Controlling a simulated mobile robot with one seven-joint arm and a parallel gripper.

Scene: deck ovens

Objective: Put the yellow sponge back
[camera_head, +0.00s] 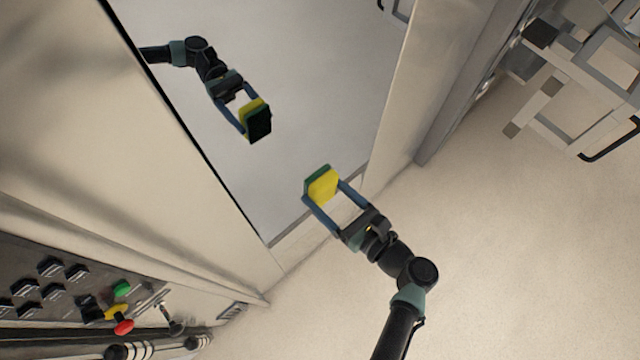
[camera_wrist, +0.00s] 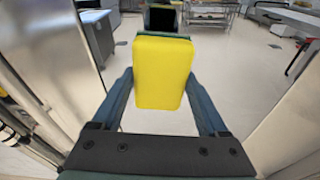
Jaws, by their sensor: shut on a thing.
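The yellow sponge (camera_head: 323,186) has a dark green layer on its far side. My gripper (camera_head: 322,191) is shut on it and holds it in the air in front of a mirror-like panel. In the wrist view the sponge (camera_wrist: 162,72) fills the upper middle, with its yellow face towards the camera. My gripper's two blue fingers (camera_wrist: 160,90) stand on either side of it. A reflection of my gripper and the sponge shows in the panel. No resting place for the sponge can be made out.
The reflective panel (camera_head: 300,60) is set in a pale frame (camera_head: 420,80). A control panel with dark switches and coloured knobs (camera_head: 118,310) is at lower left. A metal rack or cart (camera_head: 570,90) stands at upper right. The pale floor (camera_head: 530,250) at right is clear.

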